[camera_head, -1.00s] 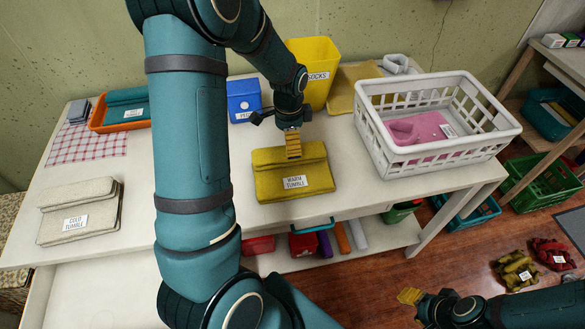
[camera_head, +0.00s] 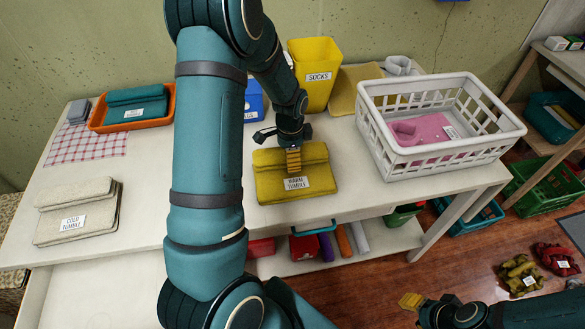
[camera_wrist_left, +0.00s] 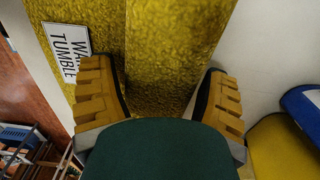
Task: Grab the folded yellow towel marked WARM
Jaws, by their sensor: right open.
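The folded yellow towel (camera_head: 320,182) lies on the white table, with a white label reading WARM TUMBLE on its front part. My left gripper (camera_head: 293,160) is over its raised rear fold, pointing down. In the left wrist view the towel (camera_wrist_left: 150,40) fills the middle, and the spread yellow fingers of my left gripper (camera_wrist_left: 158,98) stand on either side of its raised fold. Whether the fingertips touch the cloth cannot be told. My right gripper (camera_head: 412,300) is open and empty, low at the front right, over the floor.
A white basket (camera_head: 440,152) with pink cloth stands right of the towel. Behind are a yellow SOCKS bin (camera_head: 316,90) and a blue container (camera_head: 254,104), partly hidden by my arm. A beige COLD TUMBLE towel (camera_head: 80,212) and orange tray (camera_head: 105,125) are at left.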

